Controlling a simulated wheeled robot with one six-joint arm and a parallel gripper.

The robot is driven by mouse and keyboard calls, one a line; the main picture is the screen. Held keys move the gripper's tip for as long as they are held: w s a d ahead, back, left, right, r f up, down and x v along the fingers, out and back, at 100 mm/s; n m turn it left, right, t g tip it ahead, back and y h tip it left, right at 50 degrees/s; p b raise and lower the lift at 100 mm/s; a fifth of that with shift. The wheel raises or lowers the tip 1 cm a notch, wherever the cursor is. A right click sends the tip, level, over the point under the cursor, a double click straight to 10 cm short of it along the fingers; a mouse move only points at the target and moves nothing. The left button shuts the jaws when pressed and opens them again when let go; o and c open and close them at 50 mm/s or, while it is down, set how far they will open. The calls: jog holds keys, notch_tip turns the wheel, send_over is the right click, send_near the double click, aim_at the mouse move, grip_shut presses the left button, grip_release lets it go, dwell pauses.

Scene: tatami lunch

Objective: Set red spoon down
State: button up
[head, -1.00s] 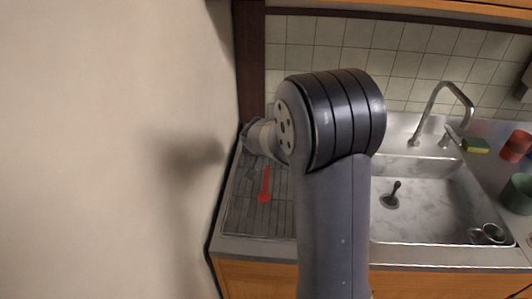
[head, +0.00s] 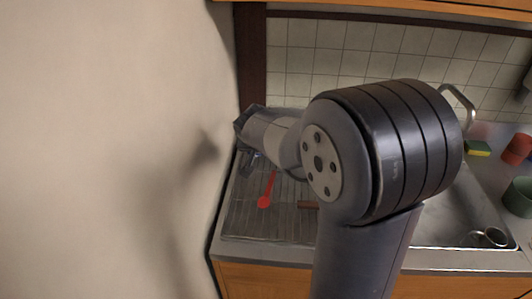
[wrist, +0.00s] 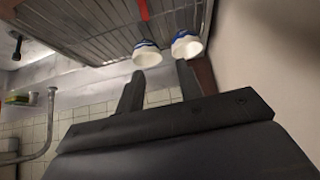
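The red spoon (head: 266,192) lies on the wire drying rack (head: 240,216) left of the sink, its bowl toward the front edge. In the wrist view, part of the red spoon (wrist: 143,10) shows at the top edge, beyond my fingertips and apart from them. My gripper (head: 253,161) is over the back left of the rack in the head view, partly hidden by my wrist. In the wrist view, my gripper (wrist: 160,75) has its two dark fingers spread, with nothing held between them.
Two white cups with blue, a left one (wrist: 146,54) and a right one (wrist: 187,46), are near my fingertips. A brown piece (head: 308,205) lies on the rack. The wall (head: 110,150) is close on the left. The sink (head: 455,215) is to the right.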

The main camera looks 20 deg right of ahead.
jog(key=shift+v, duration=1.85)
